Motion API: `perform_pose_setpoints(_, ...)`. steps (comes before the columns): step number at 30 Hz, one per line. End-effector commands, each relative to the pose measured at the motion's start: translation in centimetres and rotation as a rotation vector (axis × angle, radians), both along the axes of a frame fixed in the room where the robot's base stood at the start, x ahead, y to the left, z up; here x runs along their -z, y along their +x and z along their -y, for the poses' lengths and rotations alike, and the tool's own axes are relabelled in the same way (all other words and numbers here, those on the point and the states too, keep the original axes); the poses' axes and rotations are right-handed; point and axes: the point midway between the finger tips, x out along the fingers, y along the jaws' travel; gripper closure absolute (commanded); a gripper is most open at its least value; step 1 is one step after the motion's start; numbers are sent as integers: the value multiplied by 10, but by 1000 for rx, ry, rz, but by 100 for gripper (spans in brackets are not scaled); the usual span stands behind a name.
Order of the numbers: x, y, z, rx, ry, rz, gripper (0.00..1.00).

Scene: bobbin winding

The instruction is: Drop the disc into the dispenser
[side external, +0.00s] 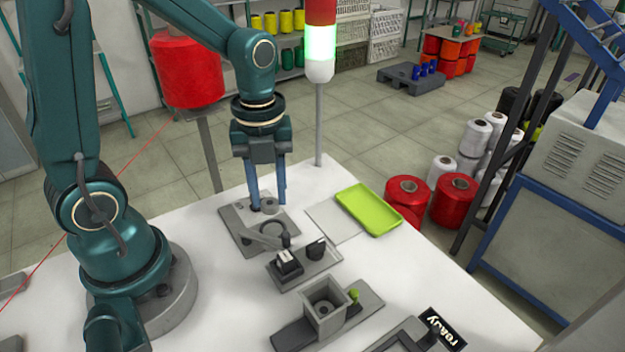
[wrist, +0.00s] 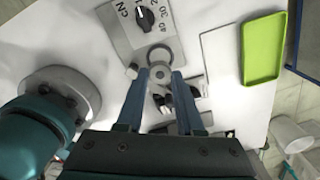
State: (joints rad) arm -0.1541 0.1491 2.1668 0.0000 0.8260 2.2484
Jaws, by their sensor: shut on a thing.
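My gripper (side external: 268,203) points straight down over the grey plate at the back of the white table. Its blue fingers are shut on a small grey disc (side external: 270,204), low over the plate. In the wrist view the disc (wrist: 160,74) sits between the fingertips (wrist: 159,76), in front of a pale round part. I cannot tell whether the disc touches the plate. A grey square box with an open top and a round hole inside, apparently the dispenser (side external: 323,305), stands near the front of the table, well apart from the gripper.
The grey plate (wrist: 118,38) carries a black dial with numbers. A lever with a ring (side external: 274,232) and a black switch block (side external: 290,265) stand between gripper and box. A lime tray (side external: 368,208) lies to the right. A lamp post (side external: 320,125) rises behind.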

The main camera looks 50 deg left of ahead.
Motion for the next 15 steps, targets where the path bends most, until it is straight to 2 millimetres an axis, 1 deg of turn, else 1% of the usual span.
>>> perform_pose_setpoints(5,0,0,0,-16,0,0,95)
perform_pose_setpoints(8,-1,-3,1,-77,0,1,95)
perform_pose_setpoints(11,-7,-1,2,-172,0,4,95)
perform_pose_setpoints(14,-16,4,16,-241,0,4,95)
perform_pose_setpoints(15,-20,5,25,-259,0,4,95)
